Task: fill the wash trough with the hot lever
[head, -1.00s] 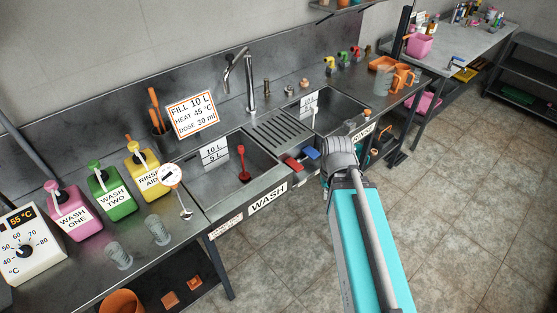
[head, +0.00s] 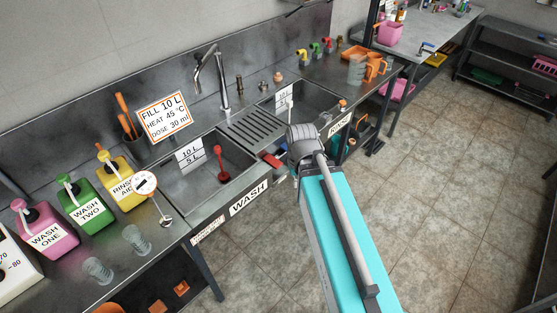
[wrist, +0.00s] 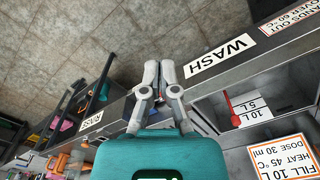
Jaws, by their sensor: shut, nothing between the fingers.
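The wash trough (head: 188,185) is a steel basin behind the WASH label (head: 249,198). A red upright piece (head: 221,165) stands in it, and I see no clear water there. A red lever (head: 271,160) sits at the front rim between the two basins. In the wrist view my gripper (wrist: 160,68) is shut and empty, in front of the counter edge beside the WASH label (wrist: 220,55).
A tall tap (head: 222,78) stands behind the basins. The rinse basin (head: 300,108) is to the right. A sign (head: 165,117) reads fill 10 L. Pink (head: 45,230), green (head: 88,205) and yellow (head: 122,182) bottles stand left. Open floor (head: 430,190) lies right.

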